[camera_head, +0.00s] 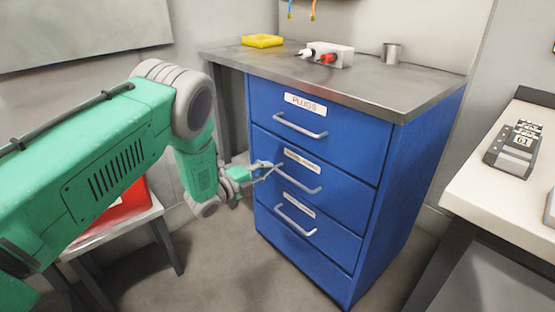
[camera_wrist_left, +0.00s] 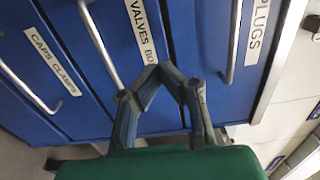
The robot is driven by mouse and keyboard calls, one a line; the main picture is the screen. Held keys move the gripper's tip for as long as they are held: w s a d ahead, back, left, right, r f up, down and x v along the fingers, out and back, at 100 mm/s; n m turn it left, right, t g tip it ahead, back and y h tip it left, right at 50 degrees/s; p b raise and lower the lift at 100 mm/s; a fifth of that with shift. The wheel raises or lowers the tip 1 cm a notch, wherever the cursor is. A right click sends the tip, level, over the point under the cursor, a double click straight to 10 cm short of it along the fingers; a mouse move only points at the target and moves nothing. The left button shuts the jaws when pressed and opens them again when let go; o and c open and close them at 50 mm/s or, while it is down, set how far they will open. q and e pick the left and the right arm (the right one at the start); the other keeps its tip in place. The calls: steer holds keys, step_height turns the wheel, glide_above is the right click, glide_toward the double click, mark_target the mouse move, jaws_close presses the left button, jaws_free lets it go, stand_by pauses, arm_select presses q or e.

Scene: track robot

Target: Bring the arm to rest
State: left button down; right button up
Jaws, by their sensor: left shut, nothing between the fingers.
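My left arm (camera_head: 110,150) is green and grey and reaches in from the left in the head view. Its gripper (camera_head: 272,168) is in front of the middle drawer of the blue cabinet (camera_head: 410,180). In the left wrist view the gripper's fingers (camera_wrist_left: 165,72) meet at the tips, shut with nothing between them. The drawer fronts with their metal handles are behind the fingers there. I cannot tell whether the fingertips touch the middle drawer's handle (camera_head: 298,180). All drawers look closed. My right gripper is not in view.
The cabinet's grey top (camera_head: 370,82) bears a yellow tray (camera_head: 262,41), a white box (camera_head: 335,55) with plugs and a metal cup (camera_head: 392,53). A red box (camera_head: 125,205) sits on a low table at left. A white table (camera_head: 500,190) with a device (camera_head: 513,148) stands at right.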

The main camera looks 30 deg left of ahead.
arm_select(q)
steer(key=s+d+f+n+g+y+p, duration=0.1)
steer(key=s+f+n+g+y+p, duration=0.3)
steer(key=s+n, duration=0.5)
steer(key=s+d+f+n+g+y+p, duration=0.2)
steer(key=s+f+n+g, duration=0.3)
steer(key=s, duration=0.7)
steer(key=s+d+r+n+g+y+p, duration=0.1)
steer(key=s+n+g, duration=0.6)
steer(key=s, duration=1.8)
steer(key=d+n+p, duration=0.1)
steer(key=p, duration=0.1)
steer(key=shift+d+r+p, duration=0.2)
steer(key=shift+r+p, duration=0.05)
steer(key=shift+p, duration=0.05)
